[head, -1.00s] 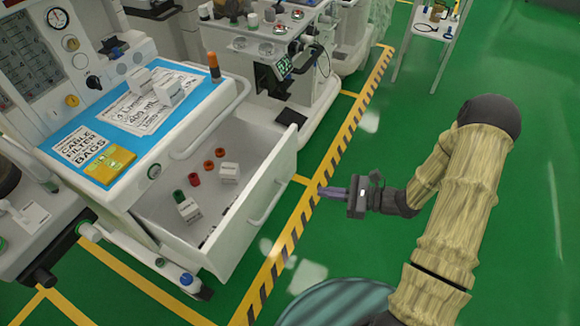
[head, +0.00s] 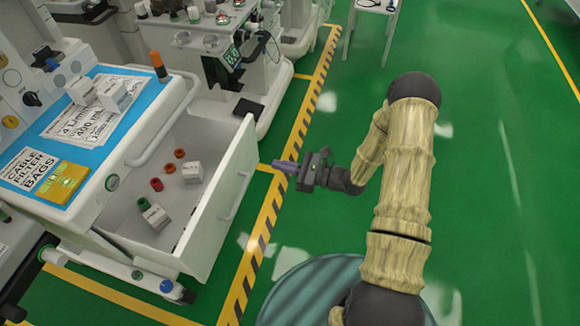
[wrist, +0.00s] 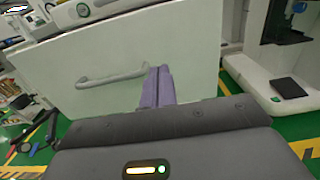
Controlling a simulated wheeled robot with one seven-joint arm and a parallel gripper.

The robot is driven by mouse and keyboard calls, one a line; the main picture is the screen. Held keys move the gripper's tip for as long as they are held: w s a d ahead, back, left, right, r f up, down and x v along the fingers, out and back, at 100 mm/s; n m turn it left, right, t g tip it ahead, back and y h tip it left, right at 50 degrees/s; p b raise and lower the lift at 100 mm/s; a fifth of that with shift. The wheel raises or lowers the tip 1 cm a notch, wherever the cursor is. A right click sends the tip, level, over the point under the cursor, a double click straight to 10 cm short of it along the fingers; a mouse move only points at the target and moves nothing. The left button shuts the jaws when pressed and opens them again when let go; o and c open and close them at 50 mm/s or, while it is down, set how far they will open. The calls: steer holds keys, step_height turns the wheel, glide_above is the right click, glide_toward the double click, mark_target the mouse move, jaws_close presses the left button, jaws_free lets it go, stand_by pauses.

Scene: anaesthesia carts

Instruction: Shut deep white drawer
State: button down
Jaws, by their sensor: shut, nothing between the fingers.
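The deep white drawer (head: 222,204) is pulled out of the cart at the left in the head view. It holds small white boxes (head: 155,217) and several red, orange and green caps. Its front panel and grey bar handle fill much of the wrist view, with the drawer front (wrist: 160,62) facing me. My gripper (head: 276,164) is shut and empty, to the right of the drawer front and apart from it in the head view. Its purple fingers (wrist: 158,88) point at the front panel, just right of the handle (wrist: 112,78).
Another machine (head: 235,60) stands behind. Yellow-black floor tape (head: 268,215) runs beside the drawer. Green floor to the right is open.

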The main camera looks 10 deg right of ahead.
mark_target(242, 156)
steer(key=x, duration=0.9)
steer(key=shift+w+a, duration=0.1)
steer(key=shift+a, duration=0.05)
